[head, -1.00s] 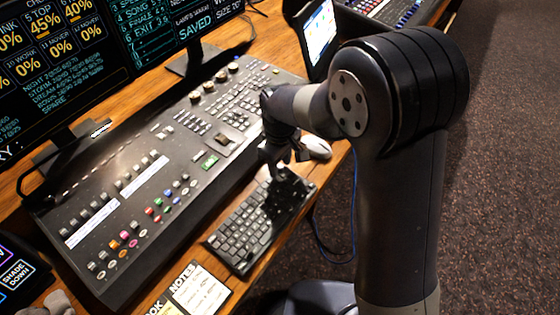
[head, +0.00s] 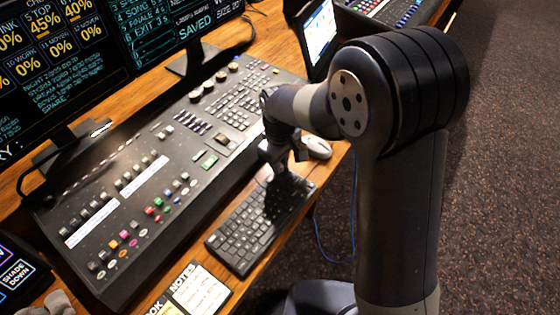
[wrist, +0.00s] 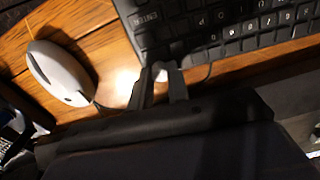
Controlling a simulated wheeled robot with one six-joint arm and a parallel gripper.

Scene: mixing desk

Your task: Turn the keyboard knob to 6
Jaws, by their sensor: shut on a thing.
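The black keyboard (head: 240,235) lies on the wooden desk in front of the mixing console. Its near part also shows at the top of the wrist view (wrist: 240,28). My gripper (wrist: 162,76) is over the keyboard's edge, with its two fingers close together. Between the fingertips is a small pale grey piece, the keyboard knob (wrist: 160,70), and my gripper is shut on it. The fingers hide most of the knob, and I cannot read its setting. In the head view my gripper (head: 277,166) is at the keyboard's far end, partly dark against it.
A white mouse (wrist: 60,72) lies on the desk beside the keyboard; it also shows in the head view (head: 317,147). The console (head: 130,210) with its knobs and keys lies behind. Notes (head: 197,290) are at the lower front. The desk edge drops to carpet.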

